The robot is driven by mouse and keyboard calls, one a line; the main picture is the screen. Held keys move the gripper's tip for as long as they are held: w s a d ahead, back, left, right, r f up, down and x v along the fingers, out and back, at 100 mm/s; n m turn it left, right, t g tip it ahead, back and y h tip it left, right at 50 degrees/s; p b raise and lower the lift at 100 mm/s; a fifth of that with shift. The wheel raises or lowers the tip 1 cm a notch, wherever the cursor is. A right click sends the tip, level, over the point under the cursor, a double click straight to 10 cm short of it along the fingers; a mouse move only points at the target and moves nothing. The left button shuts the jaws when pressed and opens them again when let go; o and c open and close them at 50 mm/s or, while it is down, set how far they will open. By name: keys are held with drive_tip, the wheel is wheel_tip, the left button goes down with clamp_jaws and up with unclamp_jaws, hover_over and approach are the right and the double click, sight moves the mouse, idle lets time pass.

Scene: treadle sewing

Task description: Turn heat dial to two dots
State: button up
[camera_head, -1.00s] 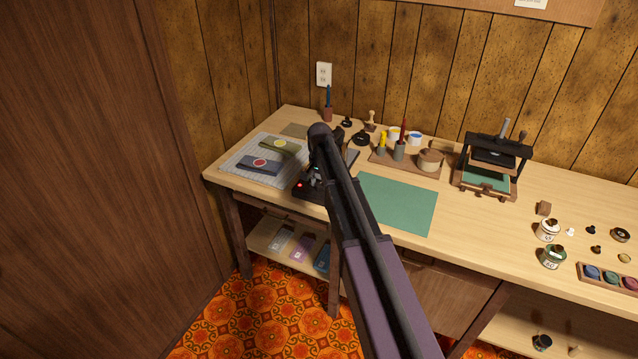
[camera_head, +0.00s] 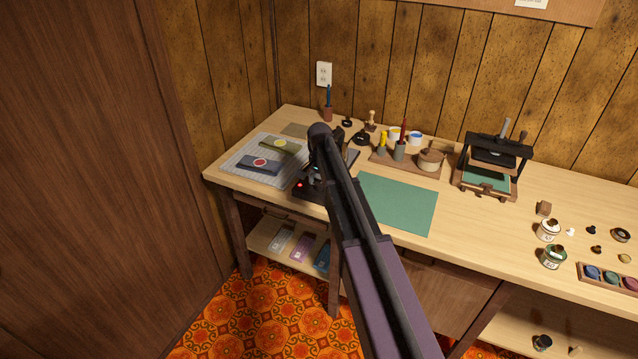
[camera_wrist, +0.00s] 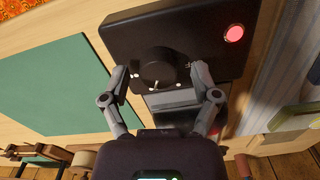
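The heat dial (camera_wrist: 159,68) is a round black knob on a black control box (camera_wrist: 200,30) with a glowing red lamp (camera_wrist: 234,34). Small white marks show around the knob in the wrist view; their dot counts are too small to read. My gripper (camera_wrist: 162,74) has one finger on each side of the dial, with narrow gaps seeming to show between fingers and knob. Contact is not clear. In the head view the box (camera_head: 304,193) sits on the bench by its front edge, mostly hidden behind my arm, which also hides the dial and gripper.
A green mat (camera_head: 398,203) lies right of the box. A gridded mat (camera_head: 236,166) with folded cloth pieces lies to its left. A wooden holder (camera_head: 405,165) with tools and a black press (camera_head: 492,165) stand farther right.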

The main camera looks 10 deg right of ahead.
sight(320, 183)
drive_tip(key=shift+n, duration=0.4)
drive_tip(key=n, duration=1.9)
wheel_tip(320, 183, up, 14)
drive_tip(key=p, duration=1.4)
drive_tip(key=s+f+m+b, duration=0.2)
drive_tip(key=s+m, duration=0.8)
drive_tip(key=s, duration=1.8)
drive_tip(key=shift+s+f+b, duration=0.25)
drive_tip(key=shift+f+b, duration=0.1)
